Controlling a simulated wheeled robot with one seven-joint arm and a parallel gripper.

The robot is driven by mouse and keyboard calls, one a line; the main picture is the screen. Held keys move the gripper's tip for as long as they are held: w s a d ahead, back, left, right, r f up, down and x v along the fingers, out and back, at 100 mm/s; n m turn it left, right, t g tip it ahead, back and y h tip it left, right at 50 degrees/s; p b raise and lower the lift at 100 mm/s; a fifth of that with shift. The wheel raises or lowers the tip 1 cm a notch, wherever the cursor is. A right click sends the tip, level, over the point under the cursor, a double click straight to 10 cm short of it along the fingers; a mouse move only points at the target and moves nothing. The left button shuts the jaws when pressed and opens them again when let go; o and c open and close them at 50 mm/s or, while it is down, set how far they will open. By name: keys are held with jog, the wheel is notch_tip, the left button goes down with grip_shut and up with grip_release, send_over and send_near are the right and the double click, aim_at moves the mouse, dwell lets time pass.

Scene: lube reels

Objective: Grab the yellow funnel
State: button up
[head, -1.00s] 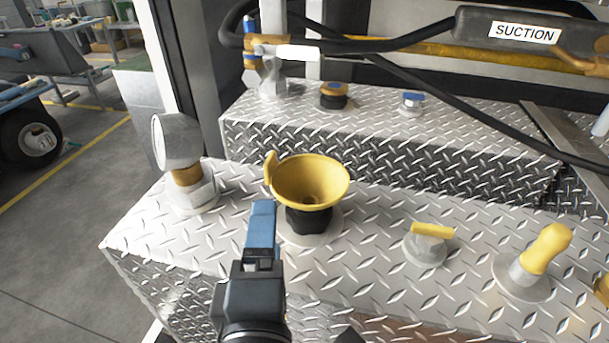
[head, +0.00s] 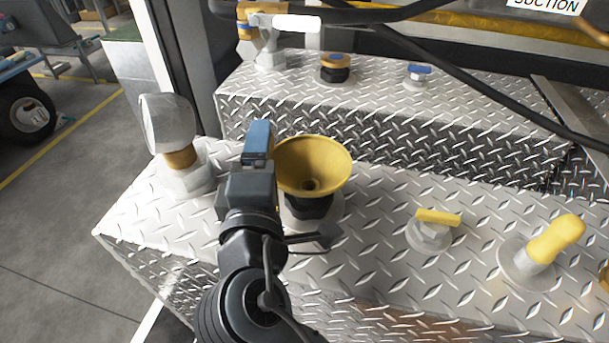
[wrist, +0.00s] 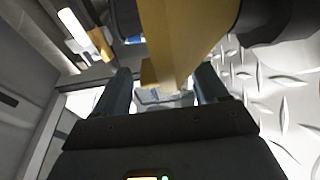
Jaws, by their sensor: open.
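The yellow funnel (head: 318,165) stands upright, mouth up, on a black fitting (head: 308,208) on the diamond-plate surface. My gripper (head: 258,140) is at the funnel's left rim in the head view; only one blue finger shows clearly there. In the wrist view, my gripper (wrist: 165,95) has its two fingers apart, with part of the yellow funnel (wrist: 175,40) reaching down between them. The funnel's handle tab is hidden behind my gripper in the head view. I cannot tell whether a finger touches the funnel.
A grey capped fitting (head: 172,140) stands close to the left of my gripper. To the right are a yellow-handled valve (head: 432,230) and a yellow knob (head: 550,245). A raised step behind holds a white-handled valve (head: 275,35). A black hose (head: 470,80) crosses above it.

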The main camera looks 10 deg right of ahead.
jog(key=shift+c, duration=0.3)
jog(key=c, duration=1.1)
